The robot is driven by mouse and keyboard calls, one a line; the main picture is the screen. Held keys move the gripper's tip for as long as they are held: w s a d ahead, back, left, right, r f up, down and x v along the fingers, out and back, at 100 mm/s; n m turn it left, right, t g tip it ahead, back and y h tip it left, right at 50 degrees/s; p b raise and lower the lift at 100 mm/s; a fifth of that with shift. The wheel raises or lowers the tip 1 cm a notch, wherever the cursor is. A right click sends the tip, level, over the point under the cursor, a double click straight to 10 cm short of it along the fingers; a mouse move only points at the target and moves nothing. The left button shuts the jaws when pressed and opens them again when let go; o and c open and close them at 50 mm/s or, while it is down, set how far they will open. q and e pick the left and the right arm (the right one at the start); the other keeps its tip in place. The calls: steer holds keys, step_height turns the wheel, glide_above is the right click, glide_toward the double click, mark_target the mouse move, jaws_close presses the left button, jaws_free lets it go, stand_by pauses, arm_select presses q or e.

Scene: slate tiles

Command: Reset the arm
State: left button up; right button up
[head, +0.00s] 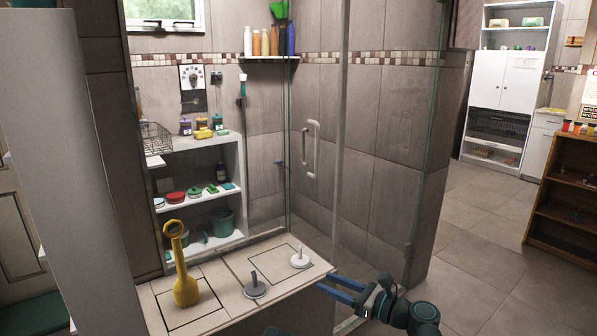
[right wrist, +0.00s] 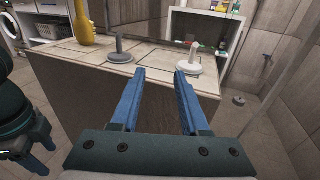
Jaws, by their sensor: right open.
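My right gripper (head: 328,285) is open and empty, just off the right front edge of the tiled counter (head: 230,268). Its two blue fingers show apart in the right wrist view (right wrist: 160,76), with nothing between them. On the counter stand a yellow piece with a ring top (head: 186,285), a grey disc with a short post (head: 255,287) and a white disc with a short post (head: 300,259). The white disc (right wrist: 187,67) and grey disc (right wrist: 121,56) lie beyond the fingertips, apart from them. Part of my left gripper (right wrist: 30,152) seems to show at the left; its jaws are unclear.
A glass shower door with a handle (head: 312,145) rises behind the counter. White shelves (head: 241,185) with tubs and jars stand at the back left. A brown bookcase (head: 555,205) stands at the right. The tiled floor (head: 470,270) between is clear.

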steer(key=s+a+f+n+g+h, duration=0.35)
steer(key=s+f+n, duration=0.25)
steer(key=f+n, duration=0.2)
steer(key=s+a+f+n+g+h, duration=0.3)
steer(key=s+a+f+n+g, duration=0.25)
steer(key=f+n, duration=0.3)
steer(key=s+d+f+n+g+h, duration=0.2)
steer(key=s+d+f+n+h, duration=0.3)
steer(key=s+d+n+h, duration=0.5)
arm_select(q)
step_height(320, 180, up, 31)
steer(key=p, duration=3.1)
arm_select(e)
steer(key=w+a+r+n, duration=0.1)
steer(key=r, duration=1.4)
steer(key=w+a+r+n+y, duration=0.1)
steer(key=w+a+r, duration=0.1)
steer(key=r, duration=1.4)
steer(key=shift+a+r, duration=0.15)
arm_select(q)
steer(key=shift+d+f, duration=0.1)
steer(key=shift+f, duration=0.05)
arm_select(e)
steer(key=shift+n, duration=0.25)
